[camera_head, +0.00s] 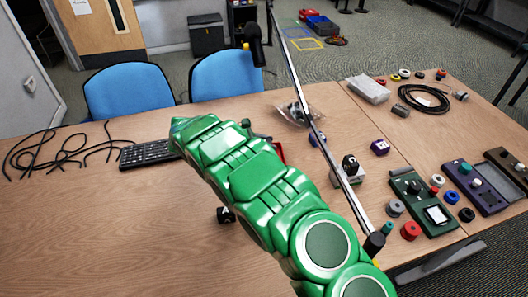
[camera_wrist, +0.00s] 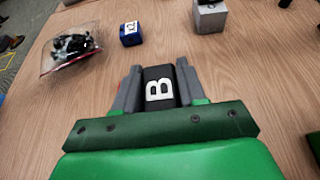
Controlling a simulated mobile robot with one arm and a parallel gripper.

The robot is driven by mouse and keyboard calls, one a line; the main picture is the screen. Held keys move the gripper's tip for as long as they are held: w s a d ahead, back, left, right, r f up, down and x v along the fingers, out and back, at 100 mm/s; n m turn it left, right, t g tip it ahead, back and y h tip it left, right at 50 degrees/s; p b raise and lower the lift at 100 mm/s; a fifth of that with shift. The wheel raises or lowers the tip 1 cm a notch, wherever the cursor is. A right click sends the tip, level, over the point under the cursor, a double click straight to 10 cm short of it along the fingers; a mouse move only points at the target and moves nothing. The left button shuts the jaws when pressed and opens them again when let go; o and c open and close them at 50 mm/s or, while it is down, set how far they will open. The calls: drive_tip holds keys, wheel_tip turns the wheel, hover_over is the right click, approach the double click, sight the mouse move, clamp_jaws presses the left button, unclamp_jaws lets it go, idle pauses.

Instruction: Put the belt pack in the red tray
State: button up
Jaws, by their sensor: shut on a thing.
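In the head view my green arm covers the gripper and block. A red thing (camera_head: 281,152) shows partly behind my arm; I cannot tell if it is a tray.
A keyboard (camera_head: 148,154) and black cables (camera_head: 60,150) lie left. The table's front left is clear.

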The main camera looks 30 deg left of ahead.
drive_tip(key=shift+w+a+f, duration=0.5)
drive_tip(key=shift+w+f, duration=0.1)
drive_tip(key=shift+f, duration=0.35)
drive_tip(key=shift+w+a+f, duration=0.5)
drive_tip(key=shift+w+f, duration=0.15)
drive_tip(key=shift+f, duration=0.35)
drive_tip(key=shift+w+a+f, duration=0.5)
drive_tip(key=shift+w+f, duration=0.1)
drive_tip(key=shift+f, duration=1.85)
drive_tip(key=shift+f, duration=0.15)
drive_tip(key=o, duration=1.1)
drive_tip(key=shift+o, duration=0.2)
drive_tip(key=v, duration=1.2)
